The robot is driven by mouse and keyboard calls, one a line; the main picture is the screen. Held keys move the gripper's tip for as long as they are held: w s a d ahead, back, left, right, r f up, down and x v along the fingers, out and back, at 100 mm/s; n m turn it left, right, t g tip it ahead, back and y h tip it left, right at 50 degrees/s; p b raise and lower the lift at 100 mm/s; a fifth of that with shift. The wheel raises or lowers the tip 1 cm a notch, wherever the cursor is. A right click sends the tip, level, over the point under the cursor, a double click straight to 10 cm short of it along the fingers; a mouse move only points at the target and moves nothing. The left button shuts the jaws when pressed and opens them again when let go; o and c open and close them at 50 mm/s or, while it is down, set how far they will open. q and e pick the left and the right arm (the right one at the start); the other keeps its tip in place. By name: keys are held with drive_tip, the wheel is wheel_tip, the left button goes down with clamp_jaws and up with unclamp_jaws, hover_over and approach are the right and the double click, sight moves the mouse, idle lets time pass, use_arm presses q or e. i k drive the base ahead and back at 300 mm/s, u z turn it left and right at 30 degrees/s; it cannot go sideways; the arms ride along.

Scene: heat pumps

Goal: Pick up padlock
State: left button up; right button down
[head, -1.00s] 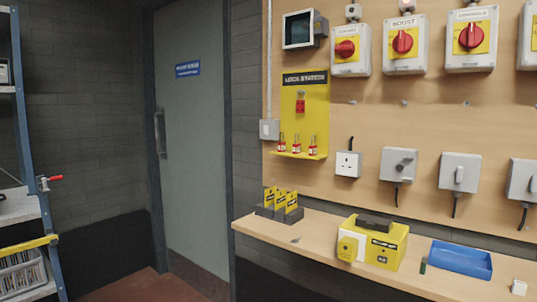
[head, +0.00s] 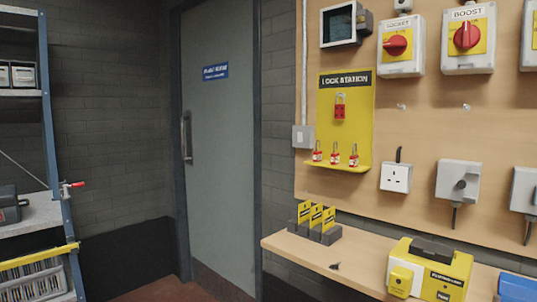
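Several small red padlocks with metal shackles stand in a row on the ledge of the yellow lock station board (head: 329,112) in the head view. The left padlock (head: 317,155), the middle padlock (head: 334,158) and the right padlock (head: 353,159) are apart from each other. A red hasp-like item (head: 340,106) hangs above them on the same board. Neither of my grippers shows in the head view.
A wooden shelf (head: 285,243) runs below the board, with yellow tags in a dark holder (head: 315,229), a yellow box (head: 443,270) and a blue tray (head: 519,288). A grey door (head: 222,160) is left of the board. A metal rack (head: 52,150) stands at far left.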

sight(317, 156)
drive_tip(key=z, duration=0.1)
drive_tip(key=i, duration=1.1)
drive_tip(key=z, duration=0.65)
